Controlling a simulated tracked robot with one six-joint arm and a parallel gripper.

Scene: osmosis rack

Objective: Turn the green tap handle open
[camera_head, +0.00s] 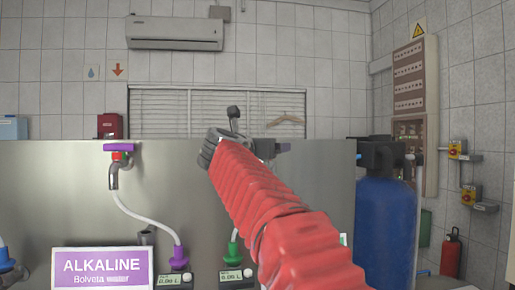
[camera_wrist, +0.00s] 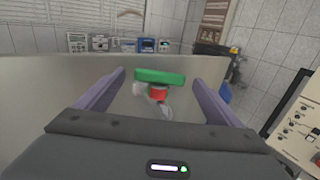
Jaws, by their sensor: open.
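The green tap handle (camera_wrist: 160,76) is a flat bar on a red collar (camera_wrist: 158,92), with the metal tap spout below it in the wrist view. It lies roughly crosswise between the fingertips. My gripper (camera_wrist: 160,80) is open, one finger on each side of the handle, with a visible gap at both ends. Whether the fingertips reach fully past the handle is hard to tell. In the head view my red arm covers the green handle; only a green hose fitting (camera_head: 233,248) shows below.
A purple-handled tap (camera_head: 118,148) stands to the left on the steel panel (camera_head: 60,190), above an ALKALINE sign (camera_head: 102,267). A blue tank (camera_head: 385,225) stands at the right. A control box (camera_wrist: 300,120) is at the right in the wrist view.

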